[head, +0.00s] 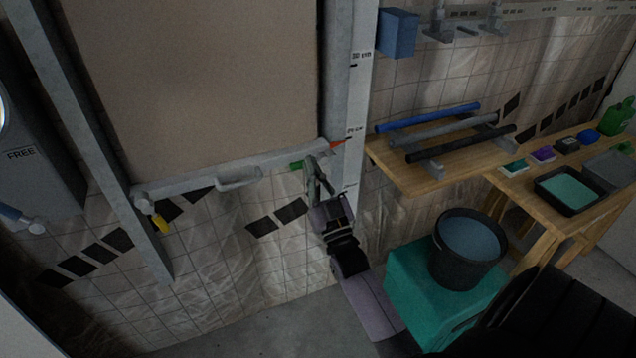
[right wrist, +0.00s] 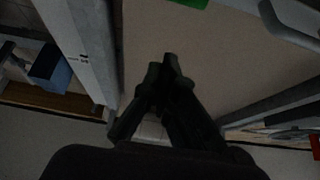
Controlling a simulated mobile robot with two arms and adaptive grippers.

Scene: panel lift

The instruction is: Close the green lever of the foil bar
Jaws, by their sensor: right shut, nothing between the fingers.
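The grey horizontal bar (head: 200,191) runs along the lower edge of a large beige panel (head: 195,85), with a pale handle (head: 239,179) on its front. The small green lever (head: 297,165) is at the bar's right end, partly hidden beside my gripper. My right gripper (head: 312,162) is shut and empty, its tips just right of the lever; I cannot tell whether they touch. In the right wrist view, the shut fingers (right wrist: 165,64) point toward the panel and a green piece (right wrist: 190,3) shows at the top edge. My left gripper is not in view.
A yellow lever (head: 160,223) hangs at the bar's left end. Grey uprights (head: 335,80) frame the panel. To the right are a wooden shelf with rolls (head: 385,152), a black bucket (head: 466,250) on a teal box (head: 410,290), and a table with trays (head: 568,190).

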